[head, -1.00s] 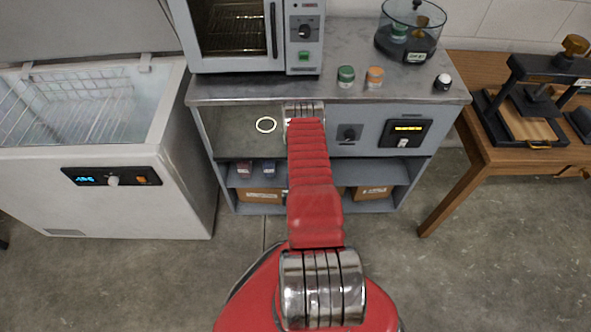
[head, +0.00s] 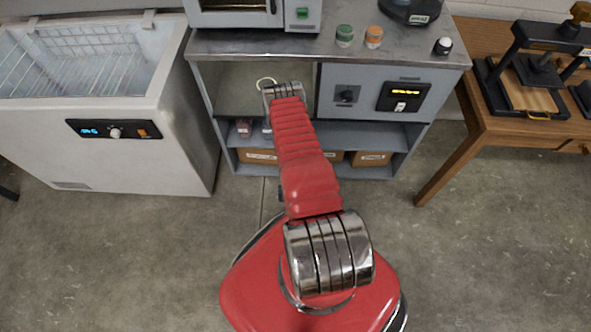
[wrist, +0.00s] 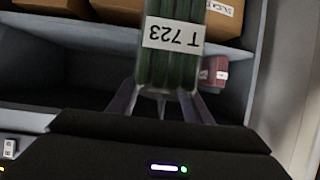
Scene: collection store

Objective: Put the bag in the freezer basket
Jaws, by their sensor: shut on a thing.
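A clear bag with green contents and a white label reading T 723 (wrist: 172,65) is between the fingers of my gripper (wrist: 167,104) in the wrist view. The gripper is shut on its near end, and the label appears upside down. In the head view, my arm hides the gripper and the bag. The white chest freezer (head: 130,165) stands open at the left in the head view. A wire basket (head: 95,43) shows inside it; its bottom is only partly visible.
The grey cabinet (head: 335,132) stands right of the freezer, with boxes (head: 371,158) on its low shelf. Green (head: 344,36), orange (head: 374,37) and black-and-white (head: 443,46) containers stand on top. A wooden table (head: 500,150) with a press is at the right.

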